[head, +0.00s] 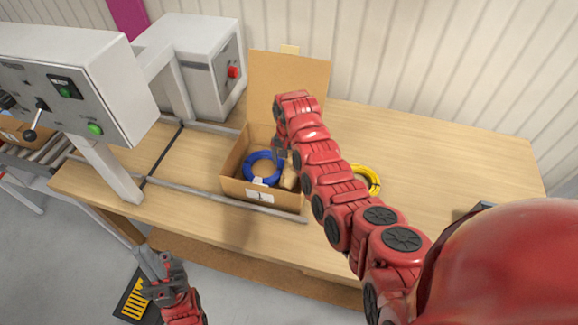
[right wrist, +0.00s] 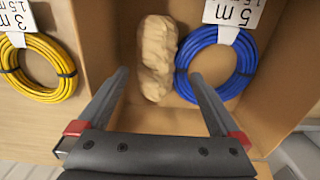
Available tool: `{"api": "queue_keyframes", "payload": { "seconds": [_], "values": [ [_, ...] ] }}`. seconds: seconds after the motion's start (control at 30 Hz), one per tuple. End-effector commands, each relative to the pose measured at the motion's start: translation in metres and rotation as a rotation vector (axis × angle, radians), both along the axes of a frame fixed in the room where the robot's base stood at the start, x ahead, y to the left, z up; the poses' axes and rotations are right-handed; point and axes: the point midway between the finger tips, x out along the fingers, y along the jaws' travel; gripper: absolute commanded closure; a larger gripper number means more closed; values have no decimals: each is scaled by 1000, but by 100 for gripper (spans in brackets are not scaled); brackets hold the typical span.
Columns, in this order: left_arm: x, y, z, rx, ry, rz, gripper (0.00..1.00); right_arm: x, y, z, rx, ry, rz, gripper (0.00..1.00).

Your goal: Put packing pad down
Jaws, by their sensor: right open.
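The packing pad, a tan crumpled paper roll (right wrist: 157,55), lies in the open cardboard box (head: 272,195) beside the blue cable coil (head: 250,166). In the right wrist view the blue coil (right wrist: 210,62) is right of the pad. In the head view the pad (head: 289,178) is partly hidden by my right arm. My right gripper (right wrist: 160,78) is open over the box, its fingers spread and apart from the pad. My left gripper (head: 153,272) is low at the front left, off the table; its jaw gap is unclear.
A yellow cable coil (head: 369,178) lies on the table (head: 440,160) right of the box; it also shows in the right wrist view (right wrist: 38,68). A grey control panel (head: 75,85) stands at the left. Metal rails run beside the box. The table's right side is mostly clear.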

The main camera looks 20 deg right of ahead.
Motion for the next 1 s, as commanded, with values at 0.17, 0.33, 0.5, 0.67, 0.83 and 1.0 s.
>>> {"api": "queue_keyframes", "payload": {
  "seconds": [0.17, 0.33, 0.5, 0.67, 0.83, 1.0],
  "values": [
    [0, 0, -21, 0, 0, 0, 100, 1, 0, 32, 1, -6, 1, 0],
    [0, 0, 3, 0, -1, 0, 100, -1, -1, 80, 2, -2, -1, 0],
    [0, 0, 10, 0, 0, 0, 100, -1, 0, 94, 2, 1, 0, 0],
    [0, 0, 11, 0, 0, 0, 100, -1, 0, 98, 0, 0, 1, 0],
    [0, 0, 10, 0, 0, 0, 100, -1, 0, 98, 0, 0, 1, 0],
    [0, 0, 10, 0, 0, 0, 100, -1, 0, 98, 0, 0, 1, 0]
  ]
}}
